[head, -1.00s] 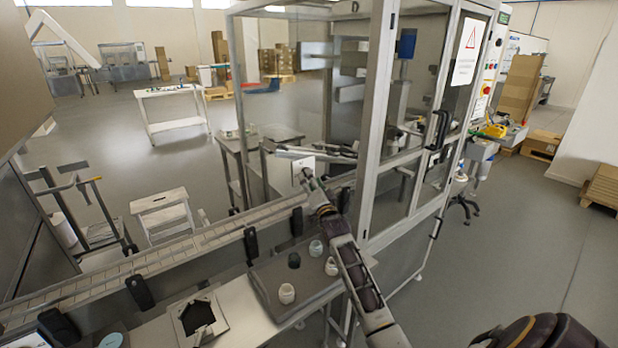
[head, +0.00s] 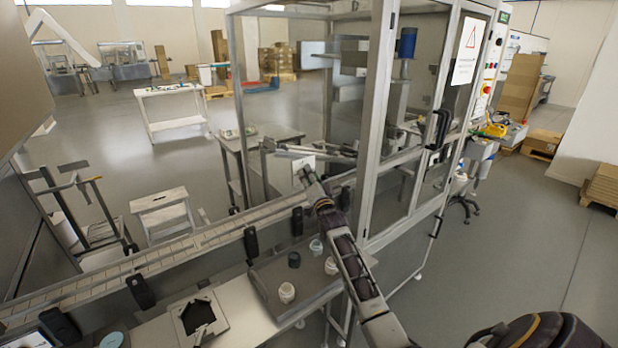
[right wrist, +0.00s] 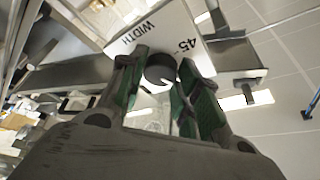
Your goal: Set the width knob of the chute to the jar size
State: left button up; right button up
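The chute's width knob (right wrist: 160,69) is a dark round knob with a white mark, below a white label plate (right wrist: 155,30) reading "WIDTH" and "45". In the right wrist view, my right gripper (right wrist: 162,65) has its green-padded fingers on both sides of the knob, with no clear gap at the tips. In the head view, my right gripper (head: 308,180) is at the small white plate (head: 303,163) beside the glazed machine; the knob is too small to make out there. My left gripper is not in view.
The framed machine cabinet (head: 385,130) stands close on the right. Open floor (head: 520,240) lies further right.

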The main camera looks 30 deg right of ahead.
jog(key=shift+c, duration=1.4)
